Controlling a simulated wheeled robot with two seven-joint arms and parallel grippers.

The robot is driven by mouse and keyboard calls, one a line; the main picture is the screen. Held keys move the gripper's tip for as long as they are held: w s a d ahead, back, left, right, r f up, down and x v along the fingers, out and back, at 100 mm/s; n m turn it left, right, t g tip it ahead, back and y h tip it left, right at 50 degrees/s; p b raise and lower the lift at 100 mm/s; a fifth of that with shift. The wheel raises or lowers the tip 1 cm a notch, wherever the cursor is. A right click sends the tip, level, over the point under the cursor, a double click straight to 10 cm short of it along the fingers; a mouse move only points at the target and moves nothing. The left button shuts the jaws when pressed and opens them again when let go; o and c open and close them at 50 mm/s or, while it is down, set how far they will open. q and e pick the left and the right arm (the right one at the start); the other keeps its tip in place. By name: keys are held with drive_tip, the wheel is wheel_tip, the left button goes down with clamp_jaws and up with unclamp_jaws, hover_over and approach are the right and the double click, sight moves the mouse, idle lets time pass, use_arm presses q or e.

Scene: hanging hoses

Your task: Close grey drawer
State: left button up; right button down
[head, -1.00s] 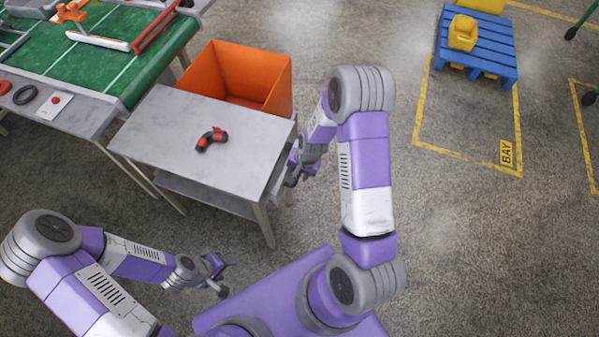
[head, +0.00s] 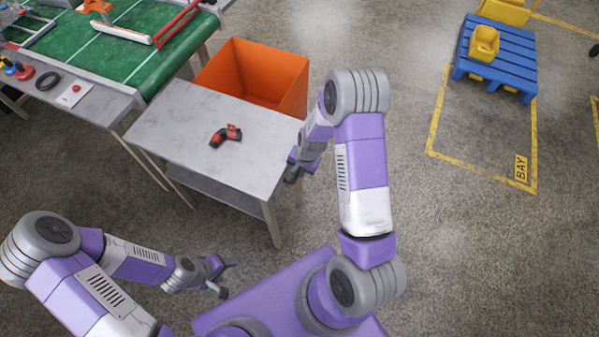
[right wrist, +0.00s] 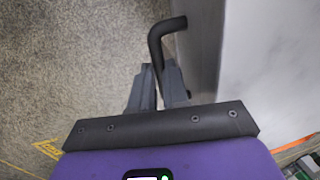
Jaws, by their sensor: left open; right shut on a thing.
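The grey drawer is in the right end of the grey table (head: 225,165). Its front panel (right wrist: 203,45) fills the middle of the right wrist view, beside the pale tabletop (right wrist: 275,60). A black bent handle (right wrist: 156,42) sticks out from the front. My right gripper (right wrist: 160,88) is shut on the handle. In the head view my right gripper (head: 293,172) is at the table's right end, and my arm hides part of the drawer there. I see little or no gap between drawer and table. My left gripper (head: 228,279) is open and empty, low in front of the table.
A red and black pipe elbow (head: 226,135) lies on the tabletop. An orange bin (head: 282,85) stands behind the table. A green-topped workbench (head: 120,50) is at the back left. A blue pallet (head: 497,55) stands at the back right.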

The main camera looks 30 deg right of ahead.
drive_tip(key=shift+w+a, duration=0.2)
drive_tip(key=shift+a, duration=0.05)
drive_tip(key=shift+d, duration=0.1)
drive_tip(key=c, duration=1.1)
unclamp_jaws()
drive_tip(key=r+p, duration=0.1)
drive_tip(key=r, duration=0.1)
drive_tip(key=s+r, duration=0.1)
drive_tip(key=r, duration=0.2)
drive_tip(key=r+p, duration=0.1)
drive_tip(key=r, duration=0.1)
drive_tip(key=shift+s+d+r+p, duration=0.15)
drive_tip(key=shift+d+r+p, duration=0.15)
drive_tip(key=shift+d, duration=0.1)
drive_tip(key=shift+f, duration=0.1)
